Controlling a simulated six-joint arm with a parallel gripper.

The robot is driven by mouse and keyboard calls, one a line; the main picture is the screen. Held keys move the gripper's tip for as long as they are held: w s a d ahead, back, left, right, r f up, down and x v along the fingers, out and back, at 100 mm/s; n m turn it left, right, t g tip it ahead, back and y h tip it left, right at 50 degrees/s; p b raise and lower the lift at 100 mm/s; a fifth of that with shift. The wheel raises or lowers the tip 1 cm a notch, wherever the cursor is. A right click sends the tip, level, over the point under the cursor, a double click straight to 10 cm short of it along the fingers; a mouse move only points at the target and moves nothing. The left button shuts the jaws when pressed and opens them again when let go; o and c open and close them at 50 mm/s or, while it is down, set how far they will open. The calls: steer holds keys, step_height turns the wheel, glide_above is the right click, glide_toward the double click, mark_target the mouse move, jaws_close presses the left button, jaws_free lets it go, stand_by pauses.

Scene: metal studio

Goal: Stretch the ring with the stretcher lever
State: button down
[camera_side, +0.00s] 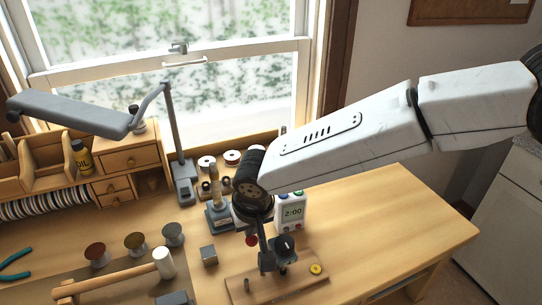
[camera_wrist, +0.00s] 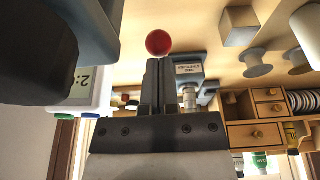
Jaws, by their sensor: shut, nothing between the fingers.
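The ring stretcher (camera_side: 219,217) is a blue-grey block with a label and an upright tapered post, standing near the middle of the bench. In the wrist view it (camera_wrist: 189,70) is just right of my fingers. A red ball knob (camera_wrist: 159,42), which looks like the lever's end, is just past my fingertips; it also shows in the side view (camera_side: 251,240), beside my wrist. My gripper (camera_wrist: 158,62) points down, its two fingers shut together and empty. I cannot tell whether they touch the knob. I cannot make out the ring on the post.
A timer (camera_side: 291,212) stands right of the stretcher. A wooden board (camera_side: 240,288) is in front, with a dark grey device (camera_side: 270,262) at it. A small metal cube (camera_side: 209,255) and a mallet (camera_side: 164,263) are to the left. The bench's right side is clear.

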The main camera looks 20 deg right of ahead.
steer(key=shift+w+r, duration=0.3)
steer(key=shift+r, duration=0.4)
steer(key=r, duration=0.3)
steer(key=shift+w+a+r, duration=0.1)
steer(key=shift+w, duration=0.3)
steer(key=s+v, duration=0.1)
steer(key=v, duration=0.8)
steer(key=shift+s, duration=0.15)
steer(key=c, duration=0.9)
jaws_free()
steer(key=shift+f, duration=0.25)
steer(key=shift+o, duration=1)
steer(key=shift+f, duration=0.15)
step_height(320, 180, down, 9)
steer(key=w+d+m+t+y, duration=0.1)
steer(key=d+y, duration=0.1)
steer(key=shift+w, duration=0.2)
steer(key=shift+x, duration=3.7)
